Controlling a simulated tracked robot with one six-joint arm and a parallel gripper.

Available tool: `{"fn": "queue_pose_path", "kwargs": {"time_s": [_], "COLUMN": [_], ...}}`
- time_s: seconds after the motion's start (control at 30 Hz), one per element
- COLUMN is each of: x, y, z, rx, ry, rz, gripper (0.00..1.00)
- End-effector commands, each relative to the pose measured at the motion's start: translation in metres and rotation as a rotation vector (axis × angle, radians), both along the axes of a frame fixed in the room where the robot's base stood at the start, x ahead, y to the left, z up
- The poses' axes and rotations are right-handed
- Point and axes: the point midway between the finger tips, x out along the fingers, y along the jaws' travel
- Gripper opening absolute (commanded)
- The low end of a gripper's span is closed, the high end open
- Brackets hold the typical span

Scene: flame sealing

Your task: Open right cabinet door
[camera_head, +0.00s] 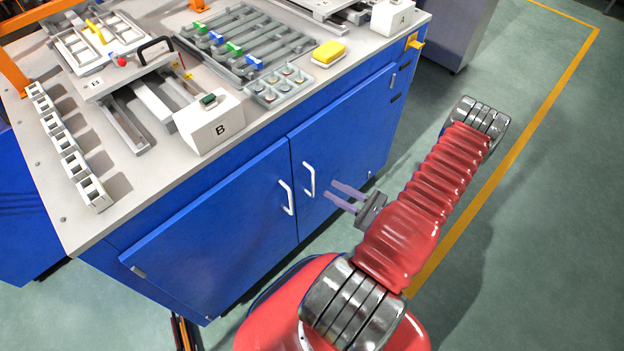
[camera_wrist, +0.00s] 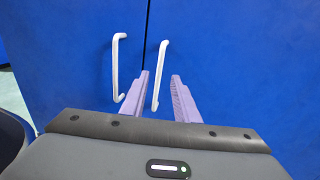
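The blue right cabinet door (camera_head: 350,140) is shut, flush beside the left door (camera_head: 215,232). Its white vertical handle (camera_head: 309,180) is near the seam between the doors. In the wrist view the right handle (camera_wrist: 163,60) appears between the two purple fingers, with its lower end low between them. My gripper (camera_head: 331,190) is open and empty. In the head view its fingertips point at the right handle from a short distance to its right, and a small gap shows. The wrist view also shows my gripper (camera_wrist: 160,75) with its fingers spread.
The left door's handle (camera_head: 287,197) is close beside the right one, left of my fingers. The grey worktop (camera_head: 130,200) above holds a white box marked B (camera_head: 210,124), a yellow sponge (camera_head: 328,52) and racks. Green floor (camera_head: 540,220) is open to the right.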

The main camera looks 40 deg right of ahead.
Motion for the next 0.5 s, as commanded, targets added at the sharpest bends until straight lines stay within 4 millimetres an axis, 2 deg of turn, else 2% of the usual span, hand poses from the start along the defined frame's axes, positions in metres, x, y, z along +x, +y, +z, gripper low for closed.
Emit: {"fn": "queue_pose_path", "kwargs": {"time_s": [0.5], "x": [0.055], "y": [0.014], "z": [0.000], "rx": [0.000], "ry": [0.000], "rz": [0.003], "gripper": [0.28]}}
